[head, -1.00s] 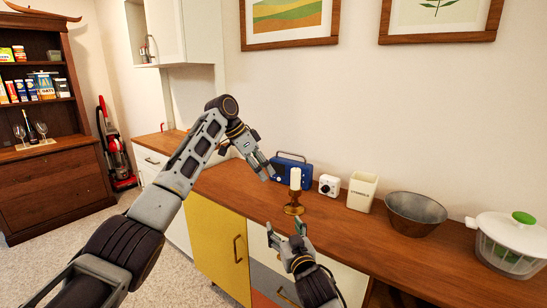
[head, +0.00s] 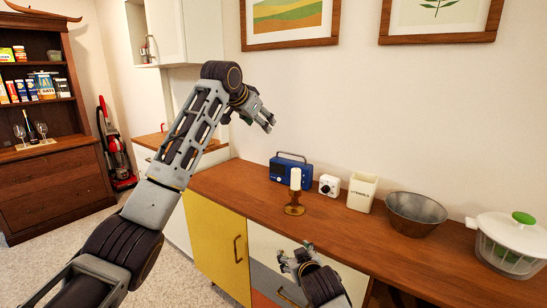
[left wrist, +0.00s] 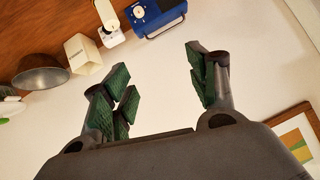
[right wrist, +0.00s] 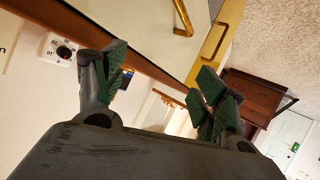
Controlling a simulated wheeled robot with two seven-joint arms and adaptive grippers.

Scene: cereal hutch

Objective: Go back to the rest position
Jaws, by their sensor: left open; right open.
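My left gripper (head: 268,122) is raised in front of the wall above the sideboard, to the upper left of the blue radio. In the left wrist view its green-padded fingers (left wrist: 160,90) are spread with nothing between them. My right gripper (head: 295,257) is low in front of the sideboard's drawers, below the candle. In the right wrist view its fingers (right wrist: 158,88) are apart and empty. No held thing shows in either gripper.
The wooden sideboard top (head: 335,225) bears a blue radio (head: 291,170), a candle on a brown holder (head: 295,195), a white timer (head: 329,185), a cream canister (head: 361,192), a metal bowl (head: 415,213) and a salad spinner (head: 510,245). A dark hutch (head: 60,185) and red vacuum (head: 117,158) stand left.

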